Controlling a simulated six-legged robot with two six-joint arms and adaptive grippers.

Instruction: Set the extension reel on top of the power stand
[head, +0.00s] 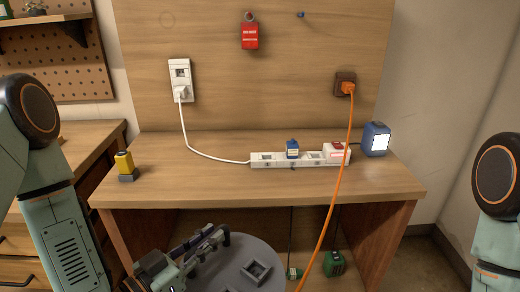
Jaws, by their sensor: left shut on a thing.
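A round grey disc (235,262) with square dark fittings on its face sits at the bottom centre and is cut off by the frame. It looks like the face of the extension reel. My left gripper (215,240) lies across its upper left part and is shut. The grip itself is hard to see. An orange cord runs from a plug (348,88) in the brown wall outlet down past the bench front and leaves the frame just right of the disc. I cannot make out a power stand for certain. My right gripper is out of view.
A white cord joins the strip to a wall outlet (180,80). Green boxes, one larger (334,263), are under the bench. A red item (249,35) hangs above.

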